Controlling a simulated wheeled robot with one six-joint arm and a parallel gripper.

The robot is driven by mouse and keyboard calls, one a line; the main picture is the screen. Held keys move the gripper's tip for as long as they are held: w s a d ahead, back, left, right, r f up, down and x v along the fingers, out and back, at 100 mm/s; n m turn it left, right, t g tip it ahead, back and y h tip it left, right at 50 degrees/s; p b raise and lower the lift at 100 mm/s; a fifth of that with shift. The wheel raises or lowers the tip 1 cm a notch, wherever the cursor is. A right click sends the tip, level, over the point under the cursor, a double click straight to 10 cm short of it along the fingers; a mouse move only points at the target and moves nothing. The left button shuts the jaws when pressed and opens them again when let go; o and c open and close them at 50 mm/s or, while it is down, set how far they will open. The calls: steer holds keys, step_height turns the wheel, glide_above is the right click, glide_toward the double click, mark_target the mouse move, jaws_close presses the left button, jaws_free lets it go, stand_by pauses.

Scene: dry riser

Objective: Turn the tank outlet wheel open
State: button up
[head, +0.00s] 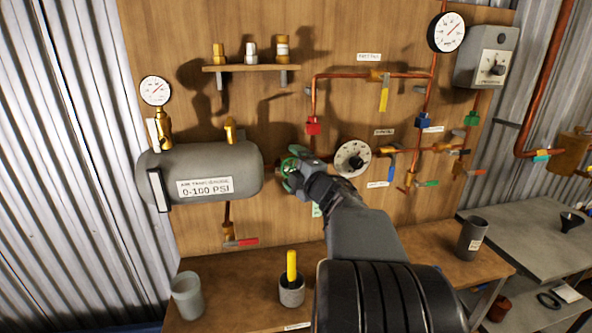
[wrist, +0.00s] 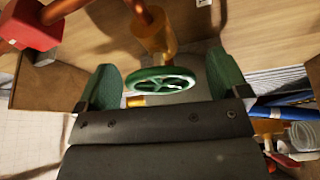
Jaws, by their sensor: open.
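The grey air tank (head: 205,172), labelled 0-100 PSI, is fixed to the wooden board at the left of the head view. Its green spoked outlet wheel (wrist: 162,84) sits on a brass valve body (wrist: 156,38) in the wrist view. My gripper (wrist: 166,84) is open, with one green-padded finger at each side of the wheel and a gap visible at both sides. In the head view my gripper (head: 294,172) is at the right end of the tank and hides much of the wheel.
A round dial (head: 352,158) is just right of my gripper, with copper pipes and coloured valve handles around it. A red block (wrist: 31,24) is at the wrist view's upper left. Below, the bench (head: 215,312) holds a grey cup (head: 187,296) and a pot with a yellow stick (head: 291,284).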

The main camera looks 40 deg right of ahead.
steer(key=s+f+b, duration=0.1)
steer(key=s, duration=1.2)
steer(key=shift+s+a+b, duration=0.3)
steer(key=shift+s+a, duration=0.1)
steer(key=shift+a, duration=0.05)
